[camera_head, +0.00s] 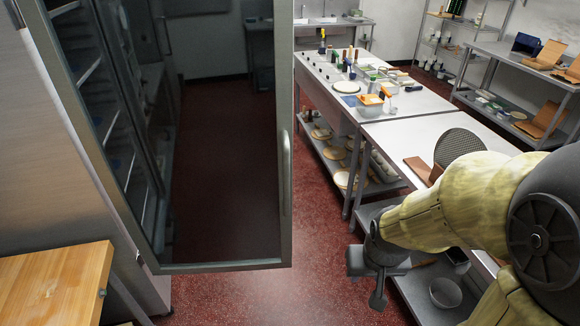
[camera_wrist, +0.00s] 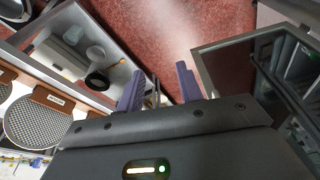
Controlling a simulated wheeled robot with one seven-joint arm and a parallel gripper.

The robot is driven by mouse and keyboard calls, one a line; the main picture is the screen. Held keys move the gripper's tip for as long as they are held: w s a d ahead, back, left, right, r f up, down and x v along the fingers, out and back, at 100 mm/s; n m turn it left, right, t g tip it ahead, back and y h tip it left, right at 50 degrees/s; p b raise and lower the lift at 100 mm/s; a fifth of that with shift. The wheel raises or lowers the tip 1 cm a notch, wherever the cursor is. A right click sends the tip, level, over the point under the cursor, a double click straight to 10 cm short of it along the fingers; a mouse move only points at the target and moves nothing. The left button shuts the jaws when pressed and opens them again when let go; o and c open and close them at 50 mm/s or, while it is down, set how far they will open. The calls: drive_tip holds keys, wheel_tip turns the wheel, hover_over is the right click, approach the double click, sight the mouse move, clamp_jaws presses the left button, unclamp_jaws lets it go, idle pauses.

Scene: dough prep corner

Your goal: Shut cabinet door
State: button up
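The cabinet door (camera_head: 225,150) is a dark glass panel in a grey metal frame, standing open and swung out from the tall steel cabinet (camera_head: 35,130) at the left. Its vertical handle (camera_head: 286,172) is on the right edge of the frame. Shelves show inside the cabinet at the left. My gripper (camera_head: 367,281) is to the right of the door's lower right corner, apart from the handle. In the wrist view its two fingers (camera_wrist: 158,90) are spread with nothing held between them. A grey-framed dark panel (camera_wrist: 208,65) at the right there appears to be the door.
A wooden-topped table (camera_head: 50,285) stands at the lower left. A steel worktable (camera_head: 400,130) with a round mesh screen (camera_head: 460,146) and lower shelves is at the right, close to my arm. Red floor (camera_head: 290,290) is clear between door and worktable.

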drive_tip(key=shift+o, duration=0.5)
drive_tip(key=shift+s, duration=0.35)
drive_tip(key=w+a+f+n+t+y+b, duration=0.1)
drive_tip(key=w+a+f+t+b, duration=0.2)
drive_tip(key=w, duration=0.4)
drive_tip(key=w+a+f+t+b, duration=0.1)
drive_tip(key=w+t+b, duration=0.25)
drive_tip(key=w, duration=0.35)
drive_tip(key=w+a+r+n+t+y+b, duration=0.2)
drive_tip(key=w+a+t+y+b, duration=0.2)
drive_tip(key=a+t, duration=0.4)
drive_tip(key=shift+w+a+r+n+y+b, duration=0.2)
drive_tip(key=shift+w+a+n+y+b, duration=0.25)
drive_tip(key=shift+w, duration=0.75)
